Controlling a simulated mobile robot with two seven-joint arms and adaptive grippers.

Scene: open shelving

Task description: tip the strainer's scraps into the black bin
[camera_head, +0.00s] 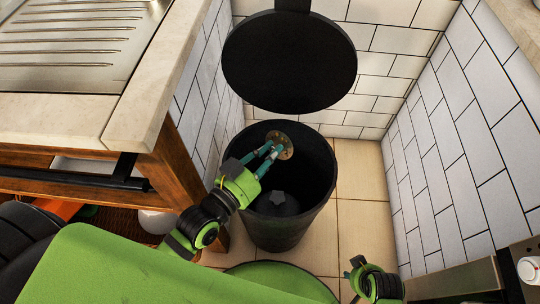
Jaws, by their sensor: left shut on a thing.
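The black bin (320,205) stands on the floor in the corner, and its round lid (290,62) is raised above and behind it. My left gripper (271,154) reaches over the bin's mouth from the left. It is shut on the strainer (281,146), a small round piece with brownish, speckled content, near the bin's back rim. Whether scraps still lie in it is too small to tell. A small grey shape (278,198) lies inside the bin. My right gripper (352,270) is low, to the right of the bin, and whether it is open is unclear.
A wooden counter with a pale top (130,120) and a metal draining board (75,45) stands at the left. White tiled walls (460,150) close in behind and at the right. Tan floor tiles (365,210) are free right of the bin.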

